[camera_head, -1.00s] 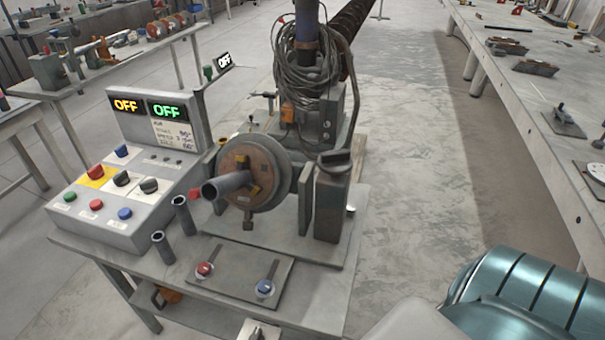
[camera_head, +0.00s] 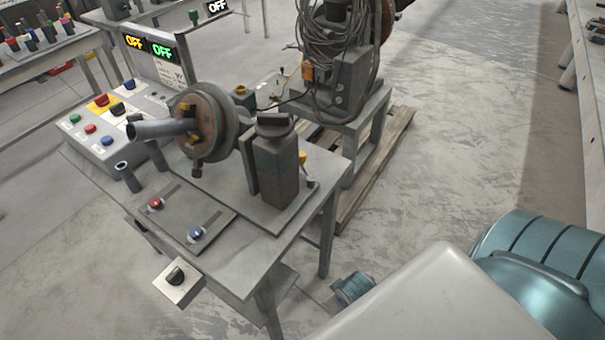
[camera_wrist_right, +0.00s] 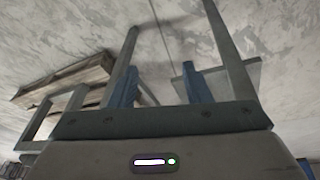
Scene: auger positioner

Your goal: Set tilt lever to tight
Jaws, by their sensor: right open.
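The positioner (camera_head: 205,120) stands on a grey table, with a round brown faceplate and a pipe sticking out to the left. A plate in front of it carries a red knob (camera_head: 156,203) and a blue knob (camera_head: 197,233) in slots. A yellow-ended part (camera_head: 302,157) shows beside the dark post (camera_head: 278,165). No label tells me which of these is the tilt lever. My right gripper (camera_wrist_right: 160,66) shows in the right wrist view, open and empty, above bare floor. Its fingers are not clear in the head view. My left gripper is out of view.
A control box (camera_head: 110,115) with coloured buttons and OFF displays stands at the table's left. A small box with a black knob (camera_head: 176,277) juts from the front edge. A wooden pallet (camera_head: 385,155) lies behind; it also shows in the wrist view (camera_wrist_right: 65,80).

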